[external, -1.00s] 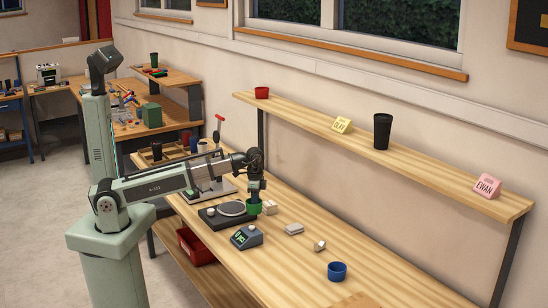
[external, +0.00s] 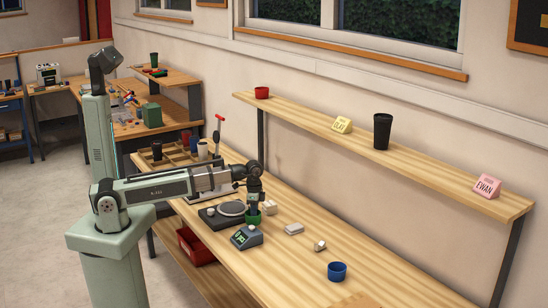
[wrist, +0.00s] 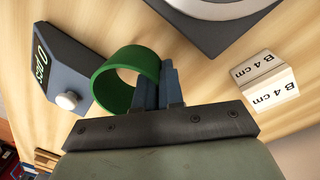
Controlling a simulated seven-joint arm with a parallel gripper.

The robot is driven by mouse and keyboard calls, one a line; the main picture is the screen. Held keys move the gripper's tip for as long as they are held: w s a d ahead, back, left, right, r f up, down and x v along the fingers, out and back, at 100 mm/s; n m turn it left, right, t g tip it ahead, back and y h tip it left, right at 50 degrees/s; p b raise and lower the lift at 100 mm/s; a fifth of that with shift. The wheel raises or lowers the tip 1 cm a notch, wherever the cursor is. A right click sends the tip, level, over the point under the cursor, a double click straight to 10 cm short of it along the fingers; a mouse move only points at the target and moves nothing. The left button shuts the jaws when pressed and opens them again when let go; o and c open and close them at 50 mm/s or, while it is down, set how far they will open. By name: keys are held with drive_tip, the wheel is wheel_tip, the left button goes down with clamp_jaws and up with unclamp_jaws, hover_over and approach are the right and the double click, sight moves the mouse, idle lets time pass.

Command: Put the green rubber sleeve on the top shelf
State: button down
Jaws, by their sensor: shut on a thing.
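The green rubber sleeve (external: 254,217) is a short open ring at the tip of my gripper (external: 254,208). In the wrist view the sleeve (wrist: 113,67) shows as a hollow ring, and my gripper's blue-grey fingers (wrist: 170,88) are shut on its right wall. It is low over the bench, beside the scale; I cannot tell whether it touches the bench. The top shelf (external: 440,183) runs along the wall above the bench.
A black plate with a round disc (external: 231,209), a grey display box (external: 246,237), white blocks (external: 294,229) and a blue ring (external: 337,271) stand on the bench (external: 290,270). The shelf has bare stretches between its things. A red bin (external: 195,246) is below.

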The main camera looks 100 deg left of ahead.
sight(254, 219)
drive_tip(key=shift+f, duration=1.5)
drive_tip(key=shift+f, duration=0.15)
drive_tip(key=c, duration=1.3)
unclamp_jaws()
drive_tip(key=shift+o, duration=0.2)
wheel_tip(254, 219, up, 12)
drive_tip(key=shift+a+f, duration=0.2)
drive_tip(key=shift+a, duration=0.25)
drive_tip(key=shift+o, duration=0.3)
drive_tip(key=shift+r, duration=0.15)
drive_tip(key=o, duration=0.3)
drive_tip(key=shift+r, duration=0.2)
drive_tip(key=o, duration=0.9)
